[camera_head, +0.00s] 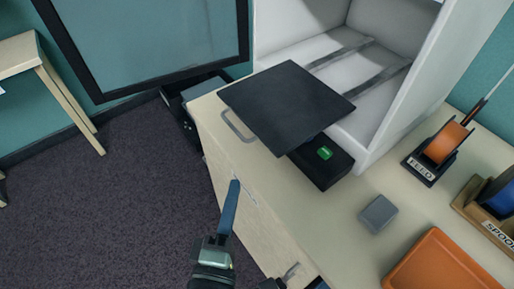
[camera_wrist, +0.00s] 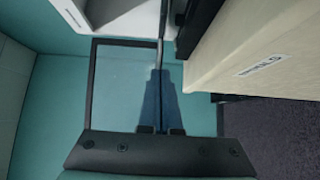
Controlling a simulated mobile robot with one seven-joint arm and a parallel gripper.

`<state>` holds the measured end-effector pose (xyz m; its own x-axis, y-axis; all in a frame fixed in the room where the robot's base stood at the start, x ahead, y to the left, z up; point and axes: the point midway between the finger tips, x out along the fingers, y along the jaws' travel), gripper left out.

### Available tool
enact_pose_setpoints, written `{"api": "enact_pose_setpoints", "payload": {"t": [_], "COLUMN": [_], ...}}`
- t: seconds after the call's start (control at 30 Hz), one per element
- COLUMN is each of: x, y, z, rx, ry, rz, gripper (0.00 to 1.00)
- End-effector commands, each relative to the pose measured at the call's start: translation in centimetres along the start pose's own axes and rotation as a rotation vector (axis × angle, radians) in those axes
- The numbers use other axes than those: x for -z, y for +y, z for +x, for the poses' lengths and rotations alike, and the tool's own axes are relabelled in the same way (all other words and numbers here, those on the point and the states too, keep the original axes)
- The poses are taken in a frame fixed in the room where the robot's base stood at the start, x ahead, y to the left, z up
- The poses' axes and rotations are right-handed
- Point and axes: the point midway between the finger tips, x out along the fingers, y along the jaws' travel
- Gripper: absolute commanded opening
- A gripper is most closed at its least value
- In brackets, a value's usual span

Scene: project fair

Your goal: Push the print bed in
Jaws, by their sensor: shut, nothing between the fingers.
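The print bed (camera_head: 287,105) is a flat black plate with a thin grey loop handle (camera_head: 237,126) at its front left edge. It sticks out of the white printer housing (camera_head: 395,95), over the desk edge side, and two grey rails (camera_head: 342,53) show bare behind it. My gripper (camera_head: 234,184) is shut and empty. It is in front of the cabinet below the desktop edge, apart from the bed and its handle. In the wrist view my blue fingers (camera_wrist: 158,74) are together; I cannot make out the bed there for certain.
A dark-framed clear door (camera_head: 155,40) stands open left of the printer. A black box with a green button (camera_head: 325,153) is beside the bed. A grey block (camera_head: 378,213), an orange tray (camera_head: 440,265) and spool holders (camera_head: 440,150) stand on the desktop (camera_head: 335,215).

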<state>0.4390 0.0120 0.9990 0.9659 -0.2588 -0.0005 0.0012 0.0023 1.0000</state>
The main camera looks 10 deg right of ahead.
Motion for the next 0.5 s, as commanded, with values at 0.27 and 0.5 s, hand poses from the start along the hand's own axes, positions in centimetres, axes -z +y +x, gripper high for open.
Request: {"api": "enact_pose_setpoints", "payload": {"t": [0.27,0.5], "x": [0.0,-2.1], "y": [0.5,0.3], "z": [5.4,8.0], "rx": [-0.002,0.0], "ry": [-0.002,-0.003], "rz": [0.002,0.002], "gripper": [0.0,0.0]}}
